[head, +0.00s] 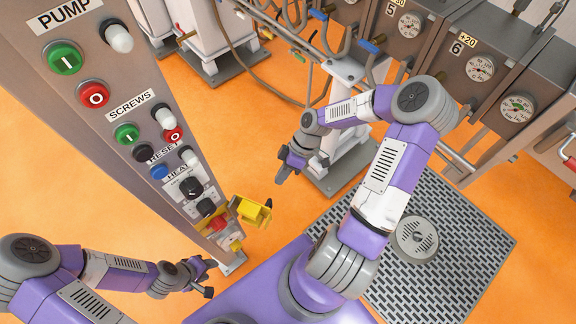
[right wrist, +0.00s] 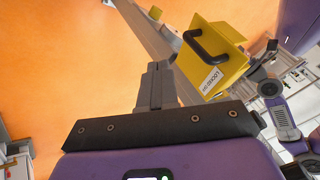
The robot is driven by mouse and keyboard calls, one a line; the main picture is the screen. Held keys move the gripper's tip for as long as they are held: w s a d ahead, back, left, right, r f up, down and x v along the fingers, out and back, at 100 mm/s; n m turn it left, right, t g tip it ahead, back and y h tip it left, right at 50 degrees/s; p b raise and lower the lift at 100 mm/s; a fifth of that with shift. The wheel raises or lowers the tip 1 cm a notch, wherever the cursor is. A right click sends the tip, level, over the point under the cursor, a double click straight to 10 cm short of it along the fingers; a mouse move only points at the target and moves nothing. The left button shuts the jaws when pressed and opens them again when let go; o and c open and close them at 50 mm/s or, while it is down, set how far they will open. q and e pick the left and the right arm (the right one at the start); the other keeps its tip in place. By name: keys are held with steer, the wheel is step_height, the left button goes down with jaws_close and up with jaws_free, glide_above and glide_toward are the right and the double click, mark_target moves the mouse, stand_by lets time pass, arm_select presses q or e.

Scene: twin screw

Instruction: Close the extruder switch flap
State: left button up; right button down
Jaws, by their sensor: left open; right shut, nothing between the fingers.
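The yellow switch flap (head: 252,212) sticks out from the right side of the control panel (head: 130,130), near its lower end, and looks open. In the right wrist view the flap (right wrist: 214,62) shows a black handle and a white label. My right gripper (head: 283,175) is shut and empty, above and right of the flap in the head view. Its fingers (right wrist: 158,80) show just left of the flap in the right wrist view; I cannot tell whether they touch it. My left gripper (head: 210,278) is open, beside the panel's lower end. The switch behind the flap is not clear.
The panel carries several buttons and knobs, such as a black knob (head: 190,187). A machine with gauges (head: 480,68) stands at the upper right. A dark floor grate (head: 450,270) lies at the right.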

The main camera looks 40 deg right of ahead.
steer(key=s+a, duration=0.1)
steer(key=a+f, duration=0.1)
steer(key=s+a+b, duration=0.1)
steer(key=a, duration=0.1)
steer(key=shift+s+a+f, duration=0.1)
steer(key=shift+s+f, duration=0.15)
steer(key=shift+s, duration=0.05)
